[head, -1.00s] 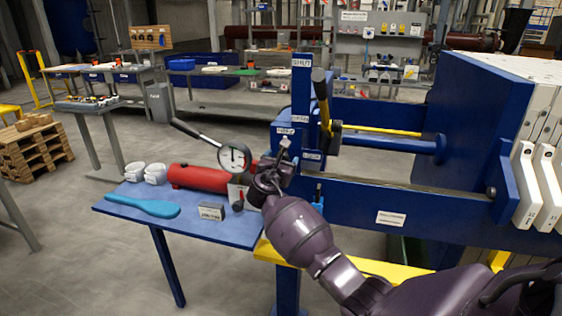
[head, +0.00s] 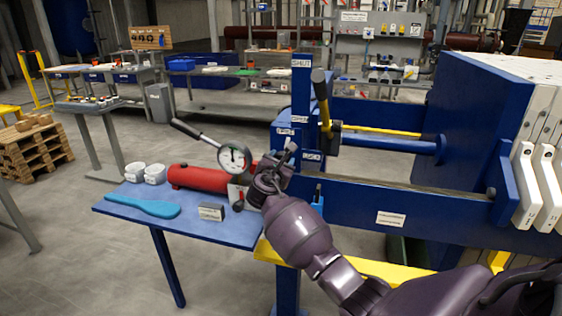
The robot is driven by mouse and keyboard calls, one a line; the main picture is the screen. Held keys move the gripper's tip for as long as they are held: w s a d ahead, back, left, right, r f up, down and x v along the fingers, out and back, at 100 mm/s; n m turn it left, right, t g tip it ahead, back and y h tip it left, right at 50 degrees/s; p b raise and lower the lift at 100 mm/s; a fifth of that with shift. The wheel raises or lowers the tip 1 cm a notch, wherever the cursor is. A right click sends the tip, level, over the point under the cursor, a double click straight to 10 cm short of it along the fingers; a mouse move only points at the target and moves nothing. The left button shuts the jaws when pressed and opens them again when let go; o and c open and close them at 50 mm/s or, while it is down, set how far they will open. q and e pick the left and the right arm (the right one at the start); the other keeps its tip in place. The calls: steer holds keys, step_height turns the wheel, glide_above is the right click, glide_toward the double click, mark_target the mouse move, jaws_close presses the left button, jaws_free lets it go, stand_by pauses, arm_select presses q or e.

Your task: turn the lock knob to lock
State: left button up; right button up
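The blue press frame (head: 283,152) carries small white labels, too small to read with certainty. A small grey lever-like piece (head: 291,147), which looks like the lock knob, sticks up between two of these labels. My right gripper (head: 272,168) is just below and left of it, with its arm coming from the lower right. The gripper covers the knob's lower part, so I cannot tell whether the fingers touch or grip it. My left gripper is not in view.
A lever with a yellow shaft (head: 322,103) stands above the knob. White filter plates (head: 524,185) are at right.

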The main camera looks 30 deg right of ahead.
steer(key=m, duration=0.2)
steer(key=shift+f+m, duration=0.1)
steer(key=shift+m, duration=0.3)
steer(key=m+b, duration=0.1)
steer(key=m, duration=0.2)
steer(key=shift+f+m, duration=0.1)
steer(key=shift+m, duration=0.2)
steer(key=m+b, duration=0.1)
steer(key=m, duration=0.2)
steer(key=shift+m, duration=0.3)
steer(key=m+b, duration=0.1)
steer(key=m, duration=0.2)
steer(key=shift+a+b, duration=0.1)
steer(key=shift+b, duration=0.3)
steer(key=shift+m, duration=0.8)
steer(key=shift+m+b, duration=0.45)
steer(key=shift+m, duration=0.05)
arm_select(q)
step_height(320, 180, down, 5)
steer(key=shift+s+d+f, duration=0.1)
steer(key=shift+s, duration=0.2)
arm_select(e)
steer(key=o, duration=0.9)
steer(key=shift+r, duration=0.25)
